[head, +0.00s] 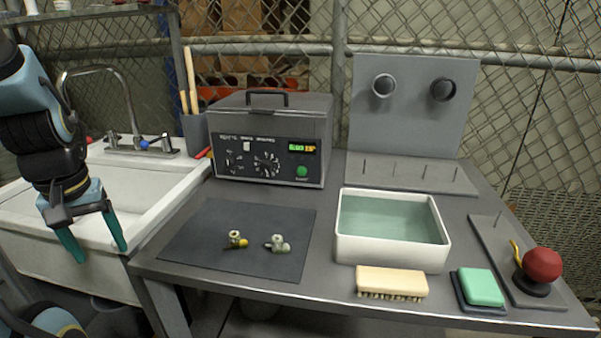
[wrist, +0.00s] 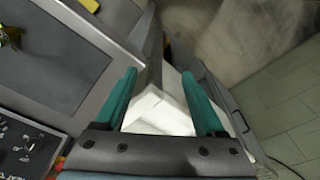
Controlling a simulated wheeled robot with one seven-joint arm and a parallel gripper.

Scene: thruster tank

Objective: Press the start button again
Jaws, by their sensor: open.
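The start button (head: 302,171) is a round green button at the lower right of the control panel on a grey ultrasonic-type tank (head: 270,135). The tank has a closed lid with a black handle, and a lit green and yellow display (head: 302,147) sits above the button. My gripper (head: 95,252) hangs over the sink's front edge at the left, well apart from the tank. Its teal fingers are spread with nothing between them, and they also show in the wrist view (wrist: 165,95). Part of the control panel (wrist: 25,150) shows at the lower left of the wrist view; the button is not seen there.
A dark mat (head: 210,262) with two small valve fittings (head: 277,244) lies in front of the tank. A white basin of liquid (head: 392,255), a brush (head: 391,283), a green sponge (head: 481,287) and a red ball-topped item (head: 542,265) stand to the right. The sink (head: 125,180) has a tall faucet.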

